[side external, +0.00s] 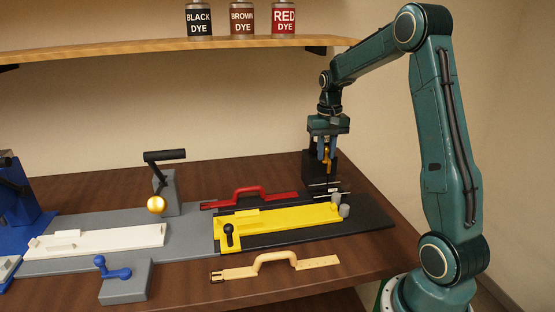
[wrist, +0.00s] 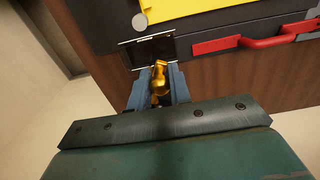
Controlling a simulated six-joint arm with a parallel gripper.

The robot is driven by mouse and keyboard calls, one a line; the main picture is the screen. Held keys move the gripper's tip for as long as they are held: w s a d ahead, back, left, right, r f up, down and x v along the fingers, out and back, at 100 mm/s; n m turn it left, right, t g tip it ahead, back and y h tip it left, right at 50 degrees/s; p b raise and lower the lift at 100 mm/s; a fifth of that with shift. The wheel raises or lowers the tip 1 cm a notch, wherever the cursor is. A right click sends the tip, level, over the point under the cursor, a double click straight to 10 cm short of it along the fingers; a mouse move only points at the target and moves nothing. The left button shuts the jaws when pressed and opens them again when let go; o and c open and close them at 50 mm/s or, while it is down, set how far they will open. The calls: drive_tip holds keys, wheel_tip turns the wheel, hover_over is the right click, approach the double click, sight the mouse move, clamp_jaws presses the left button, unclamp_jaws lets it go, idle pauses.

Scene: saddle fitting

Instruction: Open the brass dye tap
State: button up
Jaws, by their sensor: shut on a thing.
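The brass dye tap (wrist: 159,88) shows between the jaws in the wrist view, in front of a dark block with a framed dark opening. My gripper (wrist: 158,84) is shut on it, with one blue-grey finger on each side. In the side external view the brass tap (side external: 327,155) is a small gold shape at the tips of my gripper (side external: 326,160). It is against the black block (side external: 313,168) at the back right of the bench. The fingers hide part of the tap, and I cannot tell how far its handle is turned.
A yellow plate (side external: 285,222) on a black base lies in front of the tap. A red handle (side external: 240,196) lies behind that plate. A tan handled strip (side external: 275,267) lies at the front. Dye jars (side external: 242,20) stand on the shelf above.

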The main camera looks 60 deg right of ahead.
drive_tip(key=shift+s+a, duration=0.1)
drive_tip(key=shift+s, duration=0.05)
drive_tip(key=shift+s+d+f, duration=0.15)
drive_tip(key=shift+s+d, duration=0.05)
drive_tip(key=shift+s, duration=0.2)
drive_tip(key=shift+s+d, duration=0.1)
drive_tip(key=shift+d, duration=0.05)
drive_tip(key=shift+s+d, duration=0.25)
drive_tip(key=shift+d, duration=0.15)
drive_tip(key=shift+o, duration=0.2)
drive_tip(key=shift+d, duration=0.1)
drive_tip(key=o, duration=0.8)
drive_tip(key=shift+c, duration=0.2)
